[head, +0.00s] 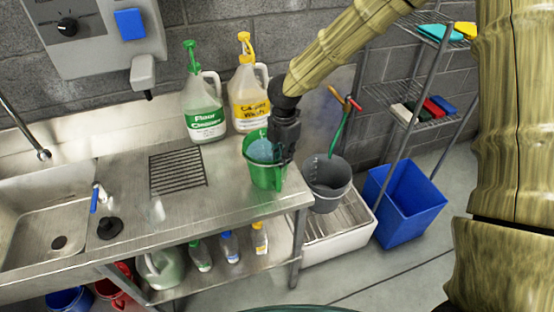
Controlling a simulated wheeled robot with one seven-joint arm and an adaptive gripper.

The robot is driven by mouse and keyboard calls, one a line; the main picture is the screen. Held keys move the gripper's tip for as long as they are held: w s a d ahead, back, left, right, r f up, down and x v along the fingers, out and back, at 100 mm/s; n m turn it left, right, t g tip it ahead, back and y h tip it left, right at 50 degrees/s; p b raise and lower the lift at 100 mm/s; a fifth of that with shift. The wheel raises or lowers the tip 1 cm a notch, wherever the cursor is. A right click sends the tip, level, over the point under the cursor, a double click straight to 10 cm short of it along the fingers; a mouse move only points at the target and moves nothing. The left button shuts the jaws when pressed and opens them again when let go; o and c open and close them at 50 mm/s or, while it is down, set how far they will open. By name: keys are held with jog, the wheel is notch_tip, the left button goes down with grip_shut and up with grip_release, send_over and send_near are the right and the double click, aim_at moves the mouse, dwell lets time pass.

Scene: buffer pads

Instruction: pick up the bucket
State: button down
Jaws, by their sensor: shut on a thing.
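A grey bucket (327,186) stands upright over the white floor basin, just right of the steel counter. My gripper (286,155) is at the right side of a green jug (264,176) with light blue contents, and is shut on its rim or handle side. The jug is upright at the counter's right end; I cannot tell if it touches the top. My gripper is left of the grey bucket and apart from it. A blue bin (405,207) stands on the floor further right. My fingertips are partly hidden against the jug.
The steel counter (225,205) has a drain grate (178,170), a sink at left and two pump jugs (203,110) (249,95) behind. Bottles and red and blue buckets (116,288) (68,299) sit below. A wire shelf (430,115) stands at right; floor in front is clear.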

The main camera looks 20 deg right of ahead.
jog(key=shift+r, duration=0.15)
jog(key=shift+r+b, duration=0.9)
jog(key=shift+r, duration=0.7)
jog(key=s+a+r+b, duration=0.1)
jog(key=s+a+b, duration=0.4)
jog(key=s, duration=0.8)
jog(key=shift+s+a+r, duration=0.15)
jog(key=shift+a+r, duration=0.1)
jog(key=shift+a, duration=1.3)
jog(key=shift+s+a, duration=0.1)
jog(key=shift+s, duration=0.05)
